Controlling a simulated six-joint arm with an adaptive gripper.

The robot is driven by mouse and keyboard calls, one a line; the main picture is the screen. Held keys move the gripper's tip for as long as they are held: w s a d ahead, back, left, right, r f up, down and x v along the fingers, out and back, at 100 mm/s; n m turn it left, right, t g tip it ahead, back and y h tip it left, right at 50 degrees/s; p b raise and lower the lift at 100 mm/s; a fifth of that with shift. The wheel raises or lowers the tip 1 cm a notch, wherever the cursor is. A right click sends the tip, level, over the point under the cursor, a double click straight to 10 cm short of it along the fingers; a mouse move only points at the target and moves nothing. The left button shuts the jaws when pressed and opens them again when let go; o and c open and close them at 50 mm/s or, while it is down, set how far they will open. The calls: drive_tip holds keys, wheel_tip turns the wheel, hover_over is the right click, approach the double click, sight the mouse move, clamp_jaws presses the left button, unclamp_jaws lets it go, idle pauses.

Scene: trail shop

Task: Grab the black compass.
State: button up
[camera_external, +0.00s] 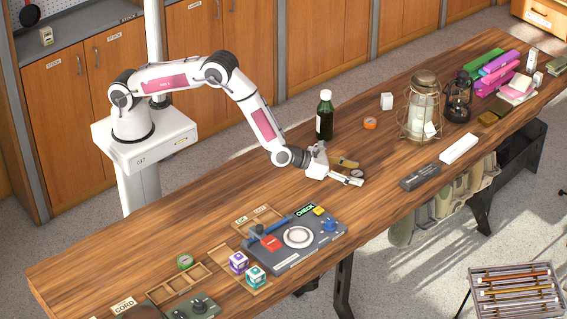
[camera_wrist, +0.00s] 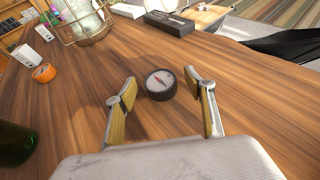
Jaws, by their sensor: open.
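The black compass (camera_wrist: 161,84) is a small round case with a white dial and a red needle. It lies face up on the wooden table, just ahead of and between my fingertips in the wrist view. My gripper (camera_wrist: 160,90) is open, with one yellow-padded finger on each side, and nothing is held. In the external view my gripper (camera_external: 346,172) is low over the middle of the table, and the compass (camera_external: 357,173) shows small at its fingers, partly hidden.
A dark green bottle (camera_external: 325,115) and an orange tape roll (camera_external: 370,123) stand behind my gripper. A wire-caged lantern (camera_external: 423,108) stands to the right. A dark box (camera_external: 420,177) lies near the front edge. A grey device board (camera_external: 295,240) lies to the front left.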

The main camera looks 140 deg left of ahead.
sight(353, 173)
drive_tip(key=c, duration=1.2)
drive_tip(key=shift+r, duration=0.15)
drive_tip(key=shift+r, duration=4.85)
